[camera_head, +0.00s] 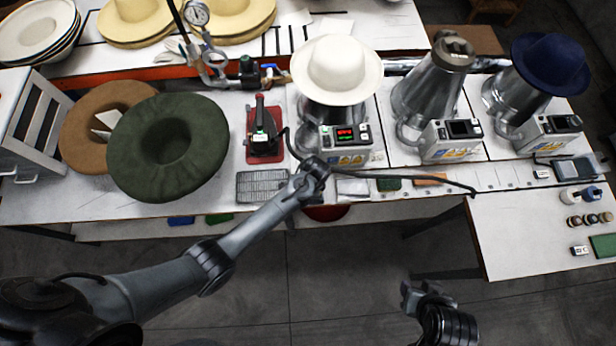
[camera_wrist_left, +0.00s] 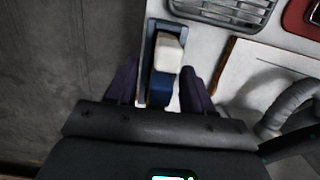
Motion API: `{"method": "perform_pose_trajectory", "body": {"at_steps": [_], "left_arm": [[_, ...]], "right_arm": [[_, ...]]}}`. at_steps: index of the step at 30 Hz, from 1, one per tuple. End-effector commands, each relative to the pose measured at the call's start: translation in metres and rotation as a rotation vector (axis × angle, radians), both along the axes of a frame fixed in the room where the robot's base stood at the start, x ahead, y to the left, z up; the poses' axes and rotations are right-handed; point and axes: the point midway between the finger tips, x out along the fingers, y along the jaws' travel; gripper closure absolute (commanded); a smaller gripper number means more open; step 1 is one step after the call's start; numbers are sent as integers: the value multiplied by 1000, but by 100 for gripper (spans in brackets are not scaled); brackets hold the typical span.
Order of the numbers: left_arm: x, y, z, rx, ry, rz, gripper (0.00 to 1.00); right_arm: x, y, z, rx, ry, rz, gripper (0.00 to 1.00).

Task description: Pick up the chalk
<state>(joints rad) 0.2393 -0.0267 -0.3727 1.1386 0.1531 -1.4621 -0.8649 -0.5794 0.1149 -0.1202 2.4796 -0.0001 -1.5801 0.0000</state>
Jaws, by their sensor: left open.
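In the left wrist view, a small white block, apparently the chalk (camera_wrist_left: 168,52), sits with a blue part (camera_wrist_left: 160,90) in a grey-blue holder on the white bench top. My left gripper (camera_wrist_left: 159,88) is open, with one dark finger on each side of the blue part. I cannot tell whether the fingers touch it. In the head view, my left gripper (camera_head: 312,172) is over the front of the bench and hides the chalk. My right gripper (camera_head: 425,294) hangs in front of the bench, away from the chalk; its jaws are unclear.
A metal grate (camera_head: 262,186) and a red-based device (camera_head: 264,140) lie left of my left gripper. A dark hose (camera_head: 400,177) runs close on its right. Green (camera_head: 168,146) and brown hats lie further left. A steel press with a white hat (camera_head: 336,70) stands behind.

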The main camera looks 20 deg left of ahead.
Motion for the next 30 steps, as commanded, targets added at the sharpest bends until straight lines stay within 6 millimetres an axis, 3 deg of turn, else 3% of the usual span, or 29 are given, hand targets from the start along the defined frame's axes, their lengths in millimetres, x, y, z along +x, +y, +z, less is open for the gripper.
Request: {"method": "perform_pose_trajectory", "body": {"at_steps": [7,17,30], "left_arm": [[0,0,-1,-1,0,0,50],[0,0,0,-1,0,0,100],[0,0,4,-1,0,0,100]], "right_arm": [[0,-2,0,-7,0,5,57],[0,-2,0,-10,1,6,57],[0,0,4,-2,1,2,57]]}}
